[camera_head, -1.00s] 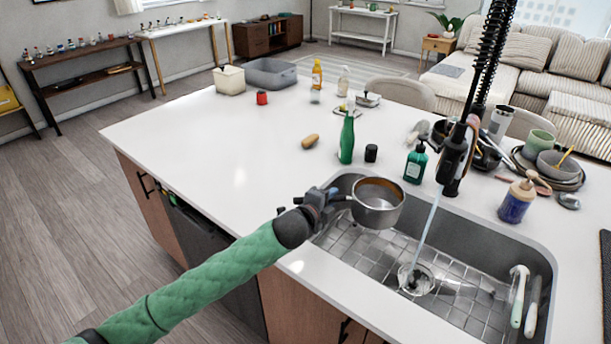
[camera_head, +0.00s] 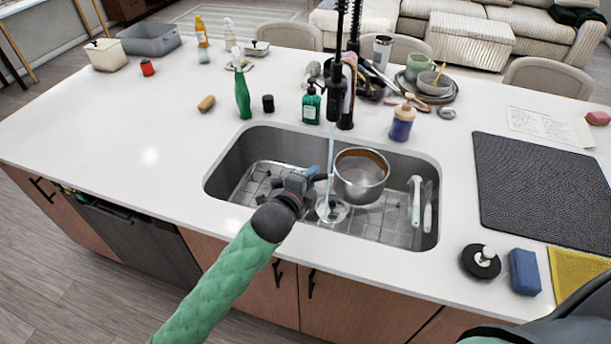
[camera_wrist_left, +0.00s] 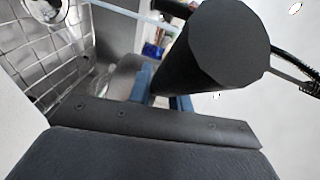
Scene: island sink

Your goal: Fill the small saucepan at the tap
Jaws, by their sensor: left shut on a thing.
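The small steel saucepan (camera_head: 361,190) is upright over the sink (camera_head: 245,155), with a brownish band along its inner wall; I cannot make out any water in it. My left gripper (camera_head: 318,177) is shut on its handle, left of the bowl. The black tap (camera_head: 337,98) is running. Its thin stream (camera_head: 331,150) comes down just left of the bowl, near the handle, and splashes on the sink floor. In the left wrist view the dark handle (camera_wrist_left: 205,50) fills the upper middle between blue fingers (camera_wrist_left: 142,84). My right gripper is out of view.
Green-handled brushes (camera_head: 416,200) lean at the sink's right end. A soap bottle (camera_head: 311,104), a green bottle (camera_head: 242,93) and a purple-bottomed bottle (camera_head: 402,122) stand behind the sink. A dark mat (camera_head: 540,190) lies right. The counter's left part is mostly clear.

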